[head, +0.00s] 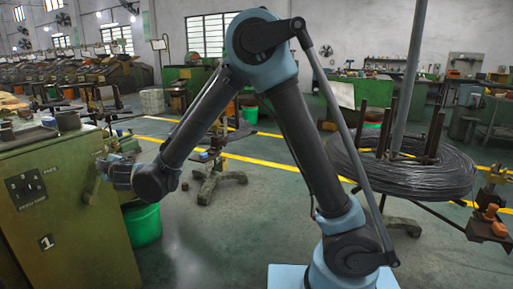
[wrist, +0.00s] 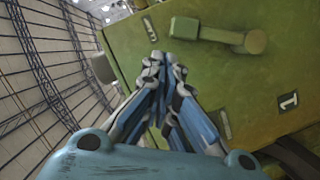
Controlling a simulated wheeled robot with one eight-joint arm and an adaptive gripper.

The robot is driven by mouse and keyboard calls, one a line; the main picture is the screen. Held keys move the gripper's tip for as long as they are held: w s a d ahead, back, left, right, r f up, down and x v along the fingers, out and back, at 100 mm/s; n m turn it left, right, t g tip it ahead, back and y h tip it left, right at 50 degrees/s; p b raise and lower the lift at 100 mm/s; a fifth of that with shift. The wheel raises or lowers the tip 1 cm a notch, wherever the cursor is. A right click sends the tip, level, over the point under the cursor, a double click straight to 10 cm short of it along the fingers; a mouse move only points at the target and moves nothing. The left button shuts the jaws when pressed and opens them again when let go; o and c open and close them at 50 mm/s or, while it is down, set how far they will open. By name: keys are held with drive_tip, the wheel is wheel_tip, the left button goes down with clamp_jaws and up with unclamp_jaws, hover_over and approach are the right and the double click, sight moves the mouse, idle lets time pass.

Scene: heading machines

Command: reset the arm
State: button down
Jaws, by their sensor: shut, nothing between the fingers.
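My arm (head: 285,125) rises from its base at the lower right, bends at a high elbow and reaches down to the left. My gripper (head: 104,164) is at the green machine cabinet (head: 75,225), near its upper right edge. In the wrist view, my gripper (wrist: 160,62) has its fingertips together with nothing between them. A green lever handle (wrist: 205,31) on the cabinet face lies just beyond and to the right of the fingertips. It appears apart from them, though I cannot tell the depth gap exactly.
A green bucket (head: 143,225) stands on the floor below my forearm. A large wire coil (head: 400,175) on a stand is right of my arm. A small metal stand (head: 217,172) is behind the forearm. Open floor (head: 225,235) lies between the cabinet and my base.

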drive_tip(key=w+d+r+m+t+h, duration=0.2)
drive_tip(key=w+d+r+m+h, duration=0.15)
drive_tip(key=w+d, duration=0.85)
drive_tip(key=w+d+m+h, duration=0.3)
drive_tip(key=w+d, duration=0.1)
drive_tip(key=d, duration=0.8)
drive_tip(key=w+d+m+g+h, duration=0.15)
drive_tip(key=w+d, duration=0.25)
drive_tip(key=d, duration=0.8)
drive_tip(key=w+d+m+t+h, duration=0.1)
drive_tip(key=w+d+m+h, duration=0.2)
drive_tip(key=d, duration=0.9)
drive_tip(key=s+d+f+m+g+h, duration=0.25)
drive_tip(key=s+d, duration=0.25)
drive_tip(key=d, duration=0.7)
drive_tip(key=s+d+f+m+g+h, duration=0.15)
drive_tip(key=s+d+f+m, duration=0.3)
drive_tip(key=d, duration=0.75)
drive_tip(key=s+d+f+m+g+y, duration=0.1)
drive_tip(key=s+d+f, duration=0.3)
drive_tip(key=s, duration=0.5)
drive_tip(key=s+d+f+m+g+y, duration=0.1)
drive_tip(key=s+d+f+g, duration=0.3)
drive_tip(key=s, duration=0.6)
drive_tip(key=shift+s+f+m, duration=0.2)
drive_tip(key=shift+s+m, duration=0.05)
drive_tip(key=shift+m, duration=0.65)
